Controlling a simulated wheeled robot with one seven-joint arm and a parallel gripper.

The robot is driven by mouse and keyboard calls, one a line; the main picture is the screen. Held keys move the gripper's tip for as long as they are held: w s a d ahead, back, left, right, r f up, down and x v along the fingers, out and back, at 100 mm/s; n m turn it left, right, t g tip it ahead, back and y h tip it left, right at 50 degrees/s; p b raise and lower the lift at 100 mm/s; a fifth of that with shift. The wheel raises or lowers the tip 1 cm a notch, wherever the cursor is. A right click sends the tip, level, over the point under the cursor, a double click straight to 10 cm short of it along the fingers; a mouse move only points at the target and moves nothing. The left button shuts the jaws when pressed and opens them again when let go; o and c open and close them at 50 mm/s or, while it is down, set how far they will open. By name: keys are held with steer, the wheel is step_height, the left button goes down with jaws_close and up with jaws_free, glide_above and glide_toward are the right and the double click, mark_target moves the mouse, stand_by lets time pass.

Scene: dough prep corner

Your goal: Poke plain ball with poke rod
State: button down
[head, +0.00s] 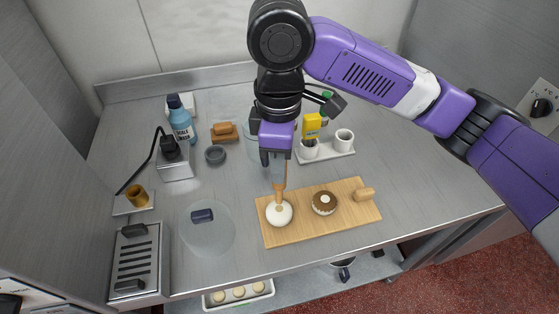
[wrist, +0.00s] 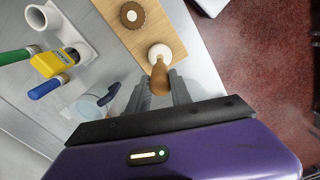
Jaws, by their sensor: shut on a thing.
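My gripper (head: 278,168) points down over the wooden board and is shut on the poke rod (head: 280,190), a tan wooden stick. The rod also shows between the fingers in the wrist view (wrist: 159,78). The plain ball (head: 279,213), white and round, sits at the left end of the board (head: 335,226). The rod's lower end is at the top of the ball; it appears to touch it, but the contact spot is hard to make out. The ball shows just beyond the rod tip in the wrist view (wrist: 161,51).
A brown-topped ball with a pale centre (head: 324,203) and a small wooden piece (head: 364,194) are on the board. A white holder with cups (head: 343,145), a blue bottle (head: 181,120), a clear round lid (head: 208,231) and a slotted metal box (head: 137,258) stand around.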

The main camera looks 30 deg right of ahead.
step_height(320, 180, up, 5)
steer(key=p, duration=0.5)
stand_by(2.2)
